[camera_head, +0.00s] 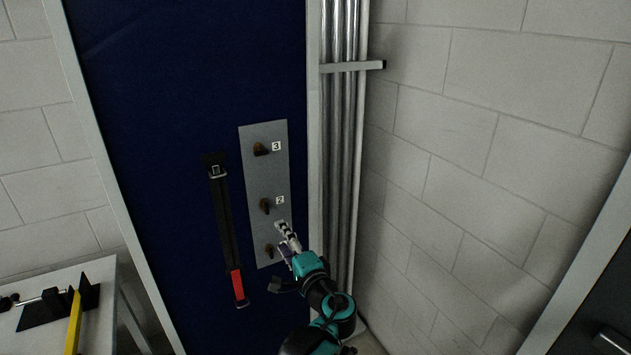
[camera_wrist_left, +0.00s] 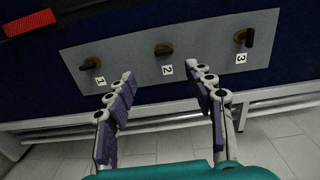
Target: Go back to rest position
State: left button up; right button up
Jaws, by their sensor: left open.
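My left gripper (camera_head: 287,238) is in front of the lower part of a grey panel (camera_head: 262,132) on a dark blue board. In the left wrist view, its two purple-padded fingers (camera_wrist_left: 160,82) are spread apart with nothing between them. The panel holds three brown knobs. Knob 3 (camera_head: 261,149) also shows in the wrist view (camera_wrist_left: 246,38), its handle turned differently from knob 2 (camera_wrist_left: 163,48) and knob 1 (camera_wrist_left: 90,63). The fingers appear clear of the knobs. My right gripper is out of view.
Vertical metal pipes (camera_head: 343,130) with a bracket (camera_head: 352,67) run right of the board. A table (camera_head: 98,318) with a yellow-and-black tool stands at lower left. A block wall (camera_head: 480,130) is at right.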

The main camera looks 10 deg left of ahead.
pick_arm(q)
jog(key=s+a+f+n+g+h, duration=0.25)
jog(key=s+a+f, duration=0.2)
jog(key=s, duration=0.25)
jog(key=s+a+f+n+g+h, duration=0.25)
jog(key=s+a+n+g, duration=0.2)
jog(key=s, duration=0.25)
jog(key=s+d+f+n+h, duration=0.2)
jog(key=s+f, duration=0.1)
jog(key=s, duration=0.3)
jog(key=s+d+f+n+h, duration=0.1)
jog(key=s+d+f+h, duration=0.1)
jog(key=s, duration=0.4)
jog(key=shift+d+f+n+g+h, duration=0.3)
jog(key=shift+d+f+n+h, duration=0.15)
jog(key=shift+d, duration=0.2)
jog(key=shift+r, duration=0.1)
